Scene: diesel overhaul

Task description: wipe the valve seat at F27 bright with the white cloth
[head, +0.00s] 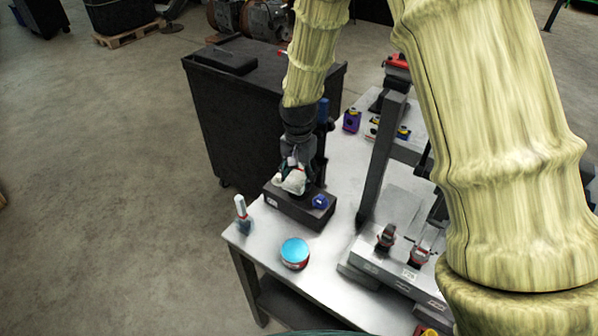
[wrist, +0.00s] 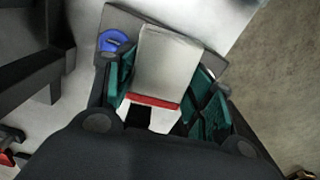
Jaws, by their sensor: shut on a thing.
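My gripper (head: 290,164) is over the dark block at the left end of the bench, and it is shut on the white cloth (head: 294,181). In the wrist view the cloth (wrist: 165,62) is a pale pad with a red band, between the green fingers of my gripper (wrist: 162,88). The dark block (head: 291,207) lies below the cloth, with a blue round piece (head: 320,201) on its right part. The blue piece also shows in the wrist view (wrist: 114,40). The valve seat and any F27 label cannot be made out; the cloth and gripper cover part of the block.
A round tin with a light blue top (head: 294,252) and a small upright bottle or brush (head: 242,214) stand on the bench (head: 262,232) near its front left edge. A dark upright post (head: 382,160) rises to the right. A black cabinet (head: 235,115) stands behind.

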